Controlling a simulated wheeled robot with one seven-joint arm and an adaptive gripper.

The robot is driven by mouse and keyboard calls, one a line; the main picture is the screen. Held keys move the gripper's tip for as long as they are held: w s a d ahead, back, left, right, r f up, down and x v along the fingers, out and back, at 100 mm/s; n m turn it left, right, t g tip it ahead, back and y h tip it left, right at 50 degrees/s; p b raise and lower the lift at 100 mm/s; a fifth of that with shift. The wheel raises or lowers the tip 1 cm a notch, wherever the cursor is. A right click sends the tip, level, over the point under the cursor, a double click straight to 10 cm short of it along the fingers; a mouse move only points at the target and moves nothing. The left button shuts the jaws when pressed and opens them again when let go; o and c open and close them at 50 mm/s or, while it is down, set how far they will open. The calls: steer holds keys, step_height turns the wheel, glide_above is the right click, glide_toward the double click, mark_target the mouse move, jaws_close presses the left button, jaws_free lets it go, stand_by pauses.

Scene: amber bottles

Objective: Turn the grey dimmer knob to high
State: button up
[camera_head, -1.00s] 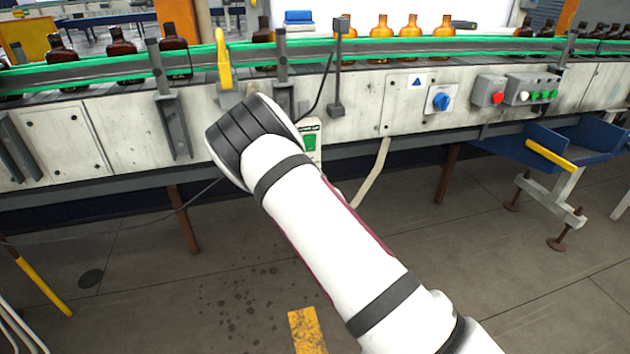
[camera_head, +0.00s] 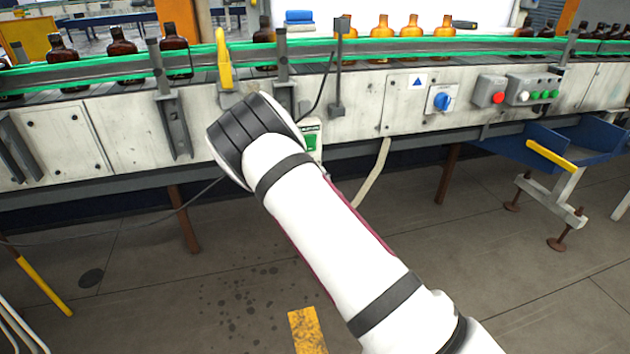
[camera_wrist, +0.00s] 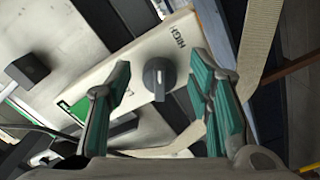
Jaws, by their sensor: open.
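The grey dimmer knob (camera_wrist: 157,79) is in the wrist view, on a white box face (camera_wrist: 140,62). It is round with a raised bar and a pale line. The word HIGH (camera_wrist: 179,35) is printed above and right of it, and a green label (camera_wrist: 76,108) is to the lower left. My gripper (camera_wrist: 161,66) is open, with one green-padded finger on each side of the knob in this view; I see no contact. In the head view the box (camera_head: 312,139) shows partly beside my arm, which hides the knob and my gripper.
A conveyor (camera_head: 395,45) with brown and amber bottles runs above the box. A yellow handle (camera_head: 223,60) stands up and left of my wrist.

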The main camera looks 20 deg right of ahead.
steer(key=s, duration=1.1)
steer(key=shift+s, duration=0.15)
steer(key=s+r+m+g, duration=1.1)
steer(key=s+r+g, duration=0.15)
steer(key=s, duration=0.25)
steer(key=s+r+m+g, duration=0.15)
steer(key=s+r, duration=0.25)
steer(key=s, duration=0.9)
steer(key=s+r+n+g, duration=0.1)
steer(key=s+r+g, duration=0.25)
steer(key=s, duration=0.95)
step_height(320, 180, up, 22)
steer(key=t+p, duration=0.3)
steer(key=p, duration=1.7)
steer(key=shift+a+t, duration=0.35)
